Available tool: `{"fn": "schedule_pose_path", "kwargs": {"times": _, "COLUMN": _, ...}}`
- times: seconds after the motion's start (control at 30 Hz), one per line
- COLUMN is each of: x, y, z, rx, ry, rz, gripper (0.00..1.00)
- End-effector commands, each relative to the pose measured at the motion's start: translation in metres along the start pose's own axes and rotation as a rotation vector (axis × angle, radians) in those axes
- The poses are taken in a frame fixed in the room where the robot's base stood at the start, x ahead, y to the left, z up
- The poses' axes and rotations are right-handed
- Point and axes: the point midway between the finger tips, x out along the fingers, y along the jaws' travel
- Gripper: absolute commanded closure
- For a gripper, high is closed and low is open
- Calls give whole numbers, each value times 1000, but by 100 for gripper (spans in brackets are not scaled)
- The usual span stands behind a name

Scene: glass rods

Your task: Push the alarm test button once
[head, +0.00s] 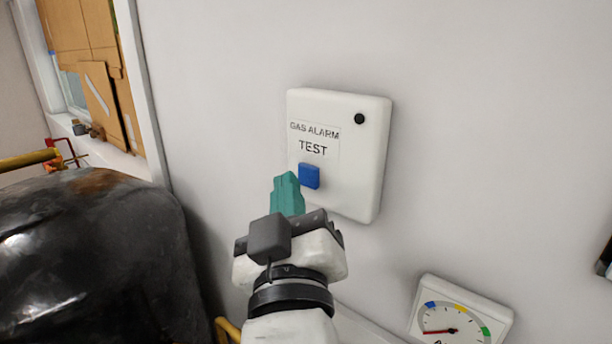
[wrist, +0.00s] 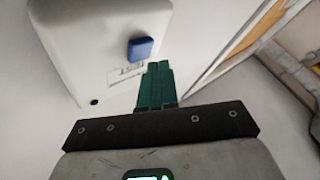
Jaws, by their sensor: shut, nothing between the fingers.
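The gas alarm box (head: 362,165) is a white square unit on the wall, with the words GAS ALARM TEST and a small black dot at its upper right. The blue test button (head: 309,176) sticks out below the lettering. My gripper (head: 286,179), with teal fingers, is shut and empty just left of the button in the head view. In the wrist view the shut fingers (wrist: 158,68) point toward the blue button (wrist: 141,48), which lies just beyond and left of their tips. The alarm box (wrist: 105,25) fills the upper left there. I cannot tell whether the tips touch the button.
A round gauge (head: 452,325) with coloured marks is on the wall at lower right. A large dark rounded vessel (head: 90,260) stands at left, below a boarded window (head: 85,60). The wall around the box is bare.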

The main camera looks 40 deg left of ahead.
Motion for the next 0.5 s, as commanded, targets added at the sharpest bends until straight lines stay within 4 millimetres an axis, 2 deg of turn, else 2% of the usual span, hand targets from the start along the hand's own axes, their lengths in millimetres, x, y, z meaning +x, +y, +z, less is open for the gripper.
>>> {"fn": "schedule_pose_path", "kwargs": {"times": 0.5, "x": 6, "y": 4, "z": 4, "rx": 0, "ry": 0, "rz": 0, "gripper": 100}}
